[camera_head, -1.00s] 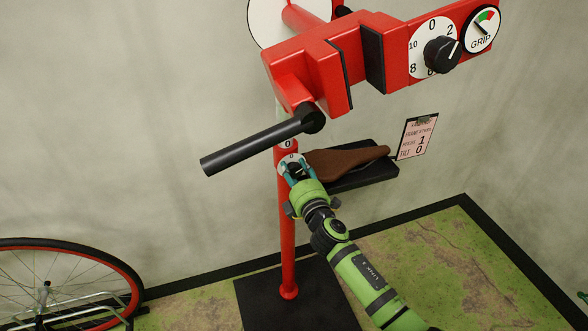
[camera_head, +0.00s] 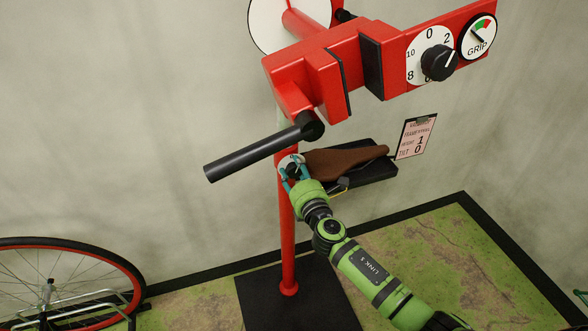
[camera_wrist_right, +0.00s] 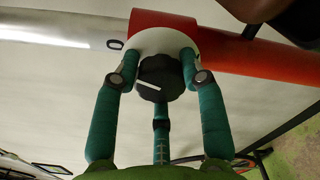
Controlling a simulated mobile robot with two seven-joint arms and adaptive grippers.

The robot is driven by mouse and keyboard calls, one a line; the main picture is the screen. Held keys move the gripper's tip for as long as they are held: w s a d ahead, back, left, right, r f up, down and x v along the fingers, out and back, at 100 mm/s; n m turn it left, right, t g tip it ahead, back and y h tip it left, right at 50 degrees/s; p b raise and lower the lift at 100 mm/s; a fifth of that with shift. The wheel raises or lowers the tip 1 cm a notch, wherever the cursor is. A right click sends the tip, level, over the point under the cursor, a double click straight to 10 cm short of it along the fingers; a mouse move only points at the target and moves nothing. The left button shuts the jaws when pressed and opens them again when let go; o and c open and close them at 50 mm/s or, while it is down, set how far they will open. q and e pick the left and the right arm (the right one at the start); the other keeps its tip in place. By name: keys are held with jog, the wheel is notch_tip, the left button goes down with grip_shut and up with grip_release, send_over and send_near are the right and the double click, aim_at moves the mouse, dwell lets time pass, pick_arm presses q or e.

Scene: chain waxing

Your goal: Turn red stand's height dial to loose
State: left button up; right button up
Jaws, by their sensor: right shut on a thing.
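The red stand (camera_head: 287,235) rises from a black base, with a red clamp head (camera_head: 330,65) on top. Its height dial (camera_head: 291,159) is a white disc on the post, mostly hidden by my gripper in the head view. In the right wrist view, the dial's black knob (camera_wrist_right: 160,78) has a white pointer line lying across it, slightly tilted. My right gripper (camera_head: 294,173) is shut on this knob. Its teal fingers (camera_wrist_right: 158,85) surround the knob in the wrist view. No loose or tight marking can be read on the disc. My left gripper is not in view.
A black handle (camera_head: 258,153) sticks out left above my gripper. A brown saddle (camera_head: 345,162) lies on a dark shelf (camera_head: 365,180) just right of it. A clipboard (camera_head: 416,136) hangs on the wall. A bicycle wheel (camera_head: 134,290) stands at lower left.

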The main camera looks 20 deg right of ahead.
jog(key=shift+d+r+n, duration=0.1)
jog(key=shift+d+n, duration=0.1)
jog(key=shift+n, duration=0.1)
jog(key=o, duration=1.2)
jog(key=shift+c, duration=0.2)
jog(key=shift+a, duration=0.1)
jog(key=s, duration=1.2)
jog(key=shift+d, duration=0.3)
